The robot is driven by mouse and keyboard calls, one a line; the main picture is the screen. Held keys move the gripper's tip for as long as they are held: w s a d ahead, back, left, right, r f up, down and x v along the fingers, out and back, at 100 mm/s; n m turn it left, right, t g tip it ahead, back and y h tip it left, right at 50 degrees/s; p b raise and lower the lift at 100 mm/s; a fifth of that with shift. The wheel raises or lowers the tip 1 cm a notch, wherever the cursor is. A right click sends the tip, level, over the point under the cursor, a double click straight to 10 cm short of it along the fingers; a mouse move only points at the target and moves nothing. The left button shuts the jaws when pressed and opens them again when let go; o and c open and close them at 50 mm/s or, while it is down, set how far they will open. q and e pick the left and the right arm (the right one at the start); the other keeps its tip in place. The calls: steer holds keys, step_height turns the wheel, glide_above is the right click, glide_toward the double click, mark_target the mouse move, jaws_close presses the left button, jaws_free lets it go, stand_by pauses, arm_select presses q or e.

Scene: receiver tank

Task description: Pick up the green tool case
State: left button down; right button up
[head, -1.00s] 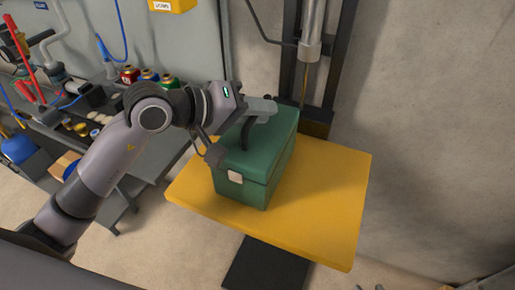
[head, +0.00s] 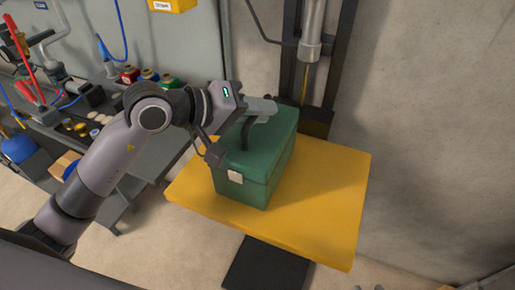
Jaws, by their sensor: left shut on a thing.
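The green tool case (head: 259,172) sits upright on a yellow platform (head: 327,205), toward its left side. It has a pale latch on its front face and a dark handle on its lid. My left gripper (head: 262,112) is over the lid and shut on the case's handle, which it partly hides. The case's underside is hidden, and I see no clear gap between it and the platform. My right gripper does not show clearly in the head view.
A dark vertical mast with a metal cylinder (head: 312,35) stands behind the platform. A workbench (head: 75,135) with cans and tools is at the left. A concrete wall (head: 445,130) is at the right. The platform's right part is bare.

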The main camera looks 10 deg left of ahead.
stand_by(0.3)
arm_select(q)
steer(key=shift+r, duration=0.3)
steer(key=shift+r, duration=0.1)
